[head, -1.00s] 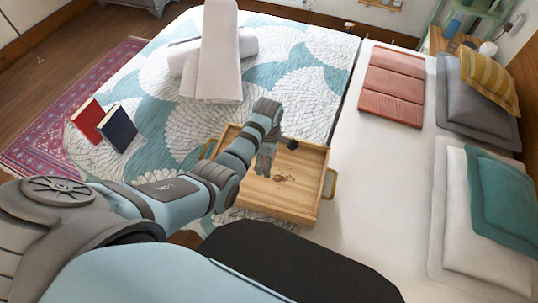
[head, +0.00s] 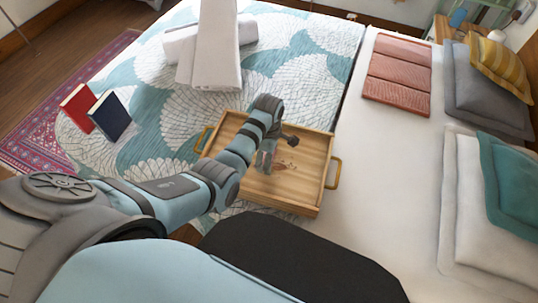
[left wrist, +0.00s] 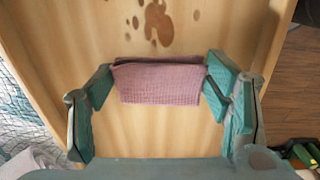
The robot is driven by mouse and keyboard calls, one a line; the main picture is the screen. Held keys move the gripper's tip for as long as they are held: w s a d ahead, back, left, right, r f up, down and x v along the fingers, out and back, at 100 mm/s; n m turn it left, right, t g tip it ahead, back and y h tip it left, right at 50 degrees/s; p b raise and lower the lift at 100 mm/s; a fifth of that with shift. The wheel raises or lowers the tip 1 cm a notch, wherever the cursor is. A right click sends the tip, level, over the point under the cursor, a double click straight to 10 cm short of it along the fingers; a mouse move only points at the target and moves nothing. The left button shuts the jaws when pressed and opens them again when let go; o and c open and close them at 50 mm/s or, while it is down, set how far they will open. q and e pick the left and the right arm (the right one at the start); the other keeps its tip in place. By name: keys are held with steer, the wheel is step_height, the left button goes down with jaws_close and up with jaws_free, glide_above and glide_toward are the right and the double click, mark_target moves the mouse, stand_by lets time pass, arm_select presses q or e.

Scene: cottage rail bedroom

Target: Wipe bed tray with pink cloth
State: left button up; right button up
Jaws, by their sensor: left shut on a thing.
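The wooden bed tray (head: 300,193) lies on the bed, with raised sides and brass-coloured handles. Brown stains (head: 287,166) mark its floor and also show at the top of the left wrist view (left wrist: 156,20). My left gripper (head: 265,165) is low over the tray floor, beside the stains. In the left wrist view, its teal-padded fingers (left wrist: 160,85) are at the two ends of a folded pink cloth (left wrist: 158,84) and hold it. The cloth is over the tray floor; I cannot tell whether it touches. My right gripper is not in view.
A red book (head: 78,107) and a dark blue book (head: 110,117) are at the left. A folded salmon blanket (head: 398,72) and pillows (head: 480,205) lie on the right. White sheet right of the tray is clear.

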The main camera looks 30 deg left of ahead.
arm_select(q)
steer(key=shift+f+b, duration=0.65)
steer(key=shift+f, duration=0.35)
steer(key=shift+d, duration=0.1)
